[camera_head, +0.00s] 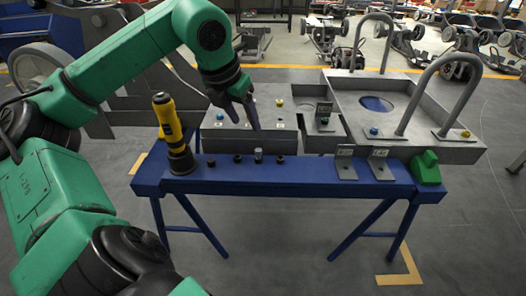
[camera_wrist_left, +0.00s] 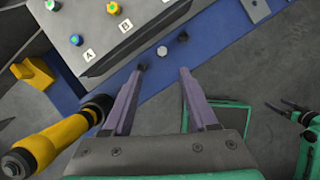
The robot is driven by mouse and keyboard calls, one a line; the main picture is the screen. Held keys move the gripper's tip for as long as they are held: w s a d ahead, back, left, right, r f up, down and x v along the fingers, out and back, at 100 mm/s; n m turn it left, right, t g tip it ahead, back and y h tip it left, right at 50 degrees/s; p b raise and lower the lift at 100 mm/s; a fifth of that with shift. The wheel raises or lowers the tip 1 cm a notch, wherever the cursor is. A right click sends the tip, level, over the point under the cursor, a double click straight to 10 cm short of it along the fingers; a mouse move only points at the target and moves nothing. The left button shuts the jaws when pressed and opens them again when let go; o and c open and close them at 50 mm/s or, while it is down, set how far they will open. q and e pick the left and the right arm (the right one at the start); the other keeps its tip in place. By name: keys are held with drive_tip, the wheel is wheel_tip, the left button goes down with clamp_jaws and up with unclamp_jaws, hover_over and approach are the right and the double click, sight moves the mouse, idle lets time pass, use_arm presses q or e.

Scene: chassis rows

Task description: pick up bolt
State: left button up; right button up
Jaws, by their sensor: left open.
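Several small bolts stand in a row on the blue bench beam: a dark bolt (camera_head: 211,162) at the left, another dark bolt (camera_head: 237,158), a silver bolt (camera_head: 258,155), and a dark bolt (camera_head: 280,159) at the right. The left wrist view shows a dark bolt (camera_wrist_left: 143,67), the silver bolt (camera_wrist_left: 162,50) and a dark bolt (camera_wrist_left: 182,37). My left gripper (camera_head: 240,114) is open and empty above the row. In the left wrist view its fingertips (camera_wrist_left: 158,71) are apart, with the silver bolt ahead between their lines.
A yellow-black power screwdriver (camera_head: 172,135) stands left of the bolts. Behind the beam are a grey box (camera_head: 225,130) with coloured buttons and a grey chassis tray (camera_head: 425,152) with tall hoops. Grey brackets (camera_head: 345,166) and a green block (camera_head: 427,172) sit at the right.

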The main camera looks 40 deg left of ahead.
use_arm(q)
hover_over(258, 150)
drive_tip(key=s, duration=0.2)
wheel_tip(258, 150, down, 7)
drive_tip(key=p+x, duration=0.1)
drive_tip(key=x, duration=0.3)
drive_tip(key=shift+s+d+p, duration=0.1)
drive_tip(key=shift+s+p, duration=0.15)
drive_tip(key=shift+p, duration=0.15)
drive_tip(key=shift+w+f, duration=0.25)
drive_tip(key=shift+f, duration=0.25)
clamp_jaws()
use_arm(e)
drive_tip(key=f, duration=0.3)
drive_tip(key=shift+d+f, duration=0.2)
drive_tip(key=shift+f, duration=0.05)
